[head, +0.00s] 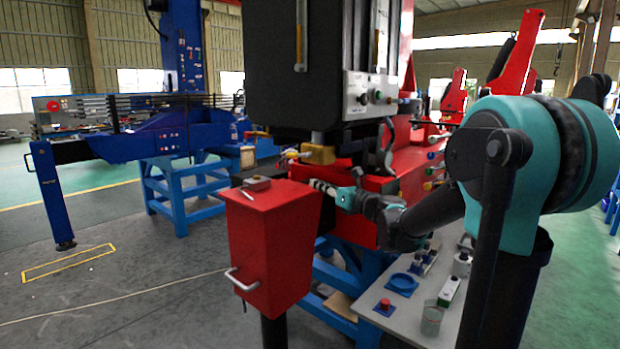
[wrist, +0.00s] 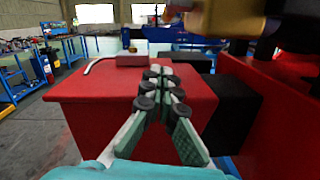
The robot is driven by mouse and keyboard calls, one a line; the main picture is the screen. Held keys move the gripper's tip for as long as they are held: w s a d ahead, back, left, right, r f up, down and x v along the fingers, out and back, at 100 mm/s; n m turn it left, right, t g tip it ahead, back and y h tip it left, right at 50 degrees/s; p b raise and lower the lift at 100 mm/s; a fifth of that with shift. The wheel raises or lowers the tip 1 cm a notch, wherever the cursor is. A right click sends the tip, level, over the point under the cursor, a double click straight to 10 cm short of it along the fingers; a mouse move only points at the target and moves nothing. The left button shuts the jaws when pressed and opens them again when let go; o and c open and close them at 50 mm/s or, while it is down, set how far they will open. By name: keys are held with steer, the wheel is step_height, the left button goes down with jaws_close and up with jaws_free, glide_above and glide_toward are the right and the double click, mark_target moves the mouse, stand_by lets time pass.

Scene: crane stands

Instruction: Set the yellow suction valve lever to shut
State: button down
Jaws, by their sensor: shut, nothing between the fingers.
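The yellow suction valve (head: 318,154) sits under the black tank, with a short yellow lever end (head: 292,153) sticking out to its left. In the wrist view a blurred yellow-brass part (wrist: 228,18) fills the top right, and its lever cannot be made out clearly. My gripper (head: 318,185) is below the valve in the head view, just over the red box's back right edge. In the wrist view my gripper (wrist: 162,72) has its fingertips together with nothing between them. It appears apart from the valve.
A red box (head: 270,240) with a front handle (head: 242,281) stands below the valve. The black tank (head: 318,65) hangs above. A grey bench (head: 405,308) with small items is at right. Open floor lies to the left.

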mark_target(298, 155)
steer(key=x, duration=0.8)
steer(key=shift+a, duration=0.1)
steer(key=r, duration=0.1)
steer(key=w+r, duration=0.1)
steer(key=shift+w+a+r, duration=0.15)
steer(key=shift+a+r, duration=0.05)
steer(key=shift+r, duration=0.2)
steer(key=shift+w+r, duration=0.1)
steer(key=shift+r, duration=0.45)
steer(key=shift+r, duration=0.1)
steer(key=shift+w+a+r, duration=0.2)
steer(key=shift+w+r, duration=0.1)
steer(key=shift+r, duration=0.35)
